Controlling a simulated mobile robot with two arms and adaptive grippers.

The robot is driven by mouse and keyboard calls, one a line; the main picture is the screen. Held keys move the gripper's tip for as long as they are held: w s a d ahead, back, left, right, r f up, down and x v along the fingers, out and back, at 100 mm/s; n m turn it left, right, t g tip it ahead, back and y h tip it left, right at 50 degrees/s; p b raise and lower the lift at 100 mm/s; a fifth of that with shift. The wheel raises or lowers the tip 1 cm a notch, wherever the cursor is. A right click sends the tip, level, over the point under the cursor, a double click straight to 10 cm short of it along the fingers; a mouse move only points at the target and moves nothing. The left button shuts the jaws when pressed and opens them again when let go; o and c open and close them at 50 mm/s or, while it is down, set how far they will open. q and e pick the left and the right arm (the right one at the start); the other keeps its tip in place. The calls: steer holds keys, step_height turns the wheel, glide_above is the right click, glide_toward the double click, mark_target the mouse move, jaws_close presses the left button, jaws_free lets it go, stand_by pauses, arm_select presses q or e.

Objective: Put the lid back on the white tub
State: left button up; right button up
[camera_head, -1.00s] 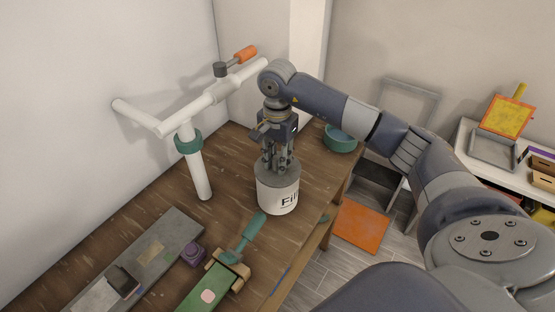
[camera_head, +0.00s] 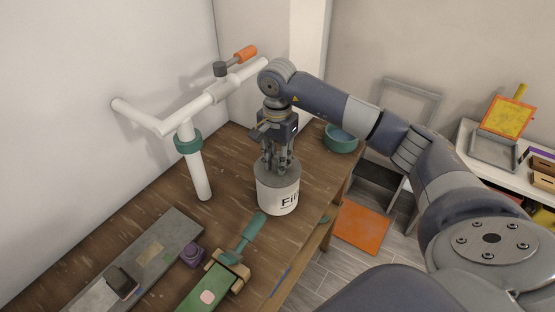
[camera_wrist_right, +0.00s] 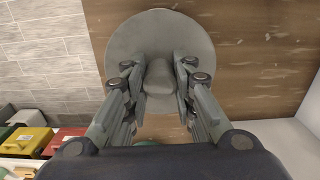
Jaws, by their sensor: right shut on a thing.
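The white tub (camera_head: 277,197) with dark "Fil..." lettering stands upright on the wooden bench. The grey lid (camera_head: 268,174) is at the tub's top and looks level there; I cannot tell whether it is fully seated. In the right wrist view the lid (camera_wrist_right: 160,28) is a grey disc with a raised knob (camera_wrist_right: 160,76) in the middle. My right gripper (camera_head: 276,165) points down over the tub. In the wrist view its fingers (camera_wrist_right: 160,78) are shut on the knob, one on each side. The tub is hidden below the lid in that view. My left gripper is not in view.
A white pipe stand (camera_head: 198,165) with a green collar rises left of the tub. A green-handled tool (camera_head: 252,230) lies close in front of the tub. A teal bowl (camera_head: 340,141) is behind right, near the bench's edge. A grey board (camera_head: 160,255) and purple item (camera_head: 193,255) lie front left.

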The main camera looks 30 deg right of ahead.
steer(key=shift+f+b, duration=0.2)
steer(key=shift+b, duration=0.4)
stand_by(0.9)
stand_by(0.3)
steer(key=o, duration=1.5)
steer(key=shift+o, duration=0.2)
steer(key=shift+r, duration=0.1)
steer(key=shift+r+p, duration=1.9)
steer(key=shift+r, duration=1.55)
jaws_close()
